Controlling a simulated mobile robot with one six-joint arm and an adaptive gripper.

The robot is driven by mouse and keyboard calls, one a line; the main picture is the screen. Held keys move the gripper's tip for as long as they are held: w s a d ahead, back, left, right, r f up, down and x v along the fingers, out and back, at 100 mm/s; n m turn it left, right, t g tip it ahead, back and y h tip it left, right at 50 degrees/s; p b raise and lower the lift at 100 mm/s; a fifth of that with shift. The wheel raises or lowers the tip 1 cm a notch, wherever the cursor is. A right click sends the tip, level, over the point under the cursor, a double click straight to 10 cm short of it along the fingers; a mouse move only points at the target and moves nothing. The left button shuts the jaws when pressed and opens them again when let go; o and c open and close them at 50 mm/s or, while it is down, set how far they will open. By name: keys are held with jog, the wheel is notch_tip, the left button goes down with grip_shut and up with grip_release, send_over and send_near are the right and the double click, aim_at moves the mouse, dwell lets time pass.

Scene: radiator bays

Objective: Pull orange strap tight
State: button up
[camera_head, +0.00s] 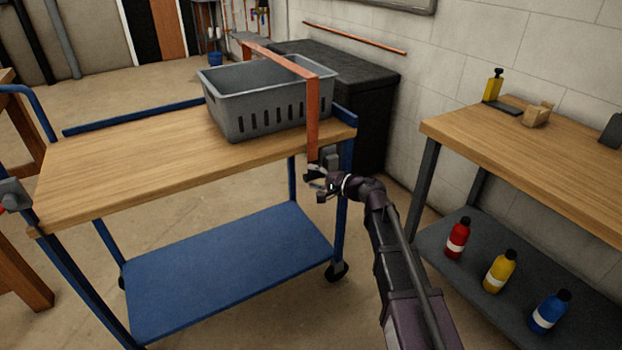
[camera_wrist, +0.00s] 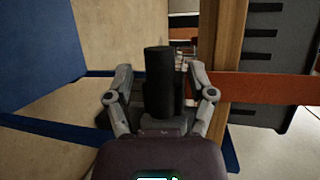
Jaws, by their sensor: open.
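The orange strap (camera_head: 312,108) runs over the grey slatted crate (camera_head: 262,112) and hangs down past the front edge of the wooden cart top. Its lower end reaches my gripper (camera_head: 322,186), beside the cart's right front corner. In the wrist view the strap (camera_wrist: 265,88) comes in from the right across the wooden edge and passes behind or against my right finger. My gripper (camera_wrist: 161,75) is open. A dark cylindrical part (camera_wrist: 160,85) stands between its fingers; I cannot tell whether the fingers touch it. The strap's tail is hidden there.
The cart has a wooden top (camera_head: 130,170), a blue lower shelf (camera_head: 225,265) and blue legs. A grey fitting (camera_head: 10,195) sits at its left end. A black cabinet (camera_head: 370,95) stands behind. A workbench (camera_head: 530,150) at right holds several bottles below. Floor lies open between them.

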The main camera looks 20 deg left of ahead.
jog(key=shift+w+a, duration=0.1)
jog(key=shift+a, duration=0.3)
grip_shut()
notch_tip(320, 180, down, 4)
jog(key=b, duration=0.4)
jog(key=shift+f+b, duration=0.2)
jog(key=shift+b, duration=0.1)
grip_release()
jog(key=shift+f, duration=0.15)
dwell(0.4)
